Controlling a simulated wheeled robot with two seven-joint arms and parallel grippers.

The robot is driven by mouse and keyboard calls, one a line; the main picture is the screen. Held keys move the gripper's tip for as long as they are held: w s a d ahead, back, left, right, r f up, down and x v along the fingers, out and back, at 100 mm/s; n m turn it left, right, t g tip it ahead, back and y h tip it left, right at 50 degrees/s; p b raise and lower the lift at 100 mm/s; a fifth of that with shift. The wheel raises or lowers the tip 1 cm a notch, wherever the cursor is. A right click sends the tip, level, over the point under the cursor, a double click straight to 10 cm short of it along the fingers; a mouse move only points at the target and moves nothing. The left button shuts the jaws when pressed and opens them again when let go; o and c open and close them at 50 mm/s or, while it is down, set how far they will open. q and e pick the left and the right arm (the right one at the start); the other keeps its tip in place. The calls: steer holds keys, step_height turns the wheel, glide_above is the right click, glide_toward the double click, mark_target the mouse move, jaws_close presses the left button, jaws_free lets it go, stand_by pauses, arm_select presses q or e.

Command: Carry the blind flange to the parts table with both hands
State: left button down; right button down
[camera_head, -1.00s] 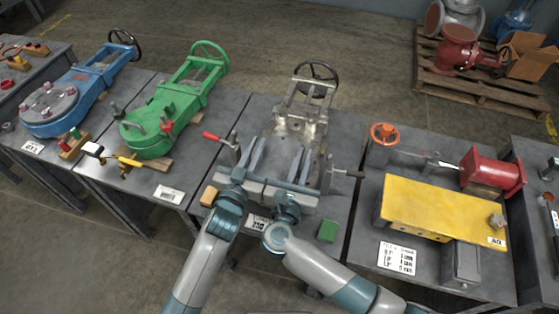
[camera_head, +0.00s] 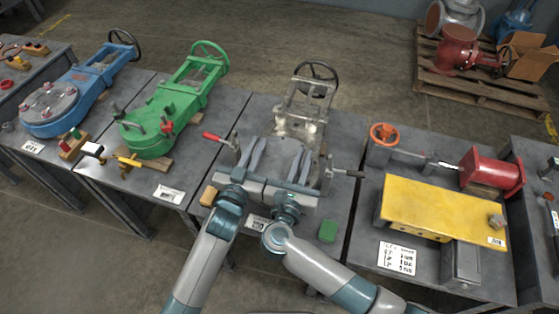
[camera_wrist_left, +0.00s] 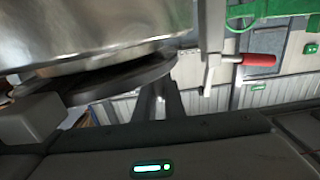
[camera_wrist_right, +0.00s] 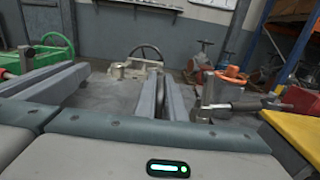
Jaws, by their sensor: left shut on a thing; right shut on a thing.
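My left gripper (camera_head: 256,156) and right gripper (camera_head: 300,164) reach side by side over the front of the silver valve (camera_head: 302,114) on the middle table. Both are shut, with their long grey fingers pointing away from me. The blind flange is hard to make out in the head view, where the fingers and wrists cover the valve's front. In the left wrist view a dark round rim (camera_wrist_left: 120,82), likely the flange, shows close by under a shiny metal body (camera_wrist_left: 90,35). The right wrist view shows the right fingers (camera_wrist_right: 165,95) close together. I cannot tell which table is the parts table.
A red-handled clamp (camera_head: 215,137) and a black-handled clamp (camera_head: 347,172) stand beside the grippers. The right table carries a yellow plate (camera_head: 440,208) and red part (camera_head: 492,170). A green valve (camera_head: 165,115) stands left.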

arm_select(q)
steer(key=shift+w+r, duration=0.1)
steer(key=shift+r, duration=0.3)
arm_select(e)
steer(key=shift+w+r, duration=0.1)
steer(key=shift+r, duration=0.25)
